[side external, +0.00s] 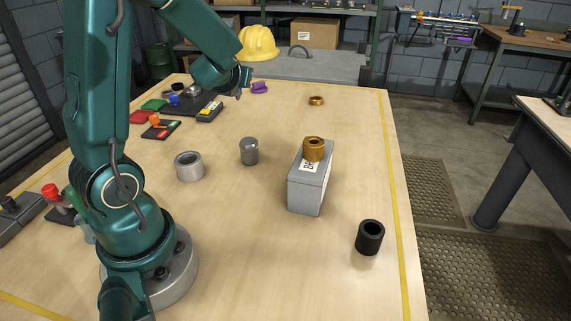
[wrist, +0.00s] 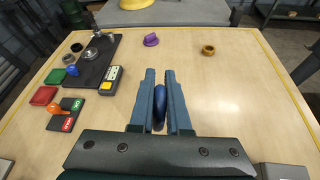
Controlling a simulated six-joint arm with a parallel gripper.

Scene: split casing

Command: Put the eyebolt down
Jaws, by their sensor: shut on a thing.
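In the wrist view my gripper (wrist: 160,76) is shut on a dark blue rounded part, which I take to be the eyebolt (wrist: 159,108). It sits edge-on between the two fingers, so its ring shape and shank cannot be made out. In the side view my gripper (side external: 239,92) hangs over the far part of the table, left of a purple piece (side external: 260,87). The held part is too small to tell there. How high it is above the table is unclear.
A dark plate (wrist: 97,62) with parts, a yellow box (wrist: 110,80), red and green trays and an orange-handled piece lie left. A bronze ring (side external: 316,100) lies far right. A grey block (side external: 306,193) bears a bronze collar (side external: 314,148). Wood ahead of my gripper is mostly clear.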

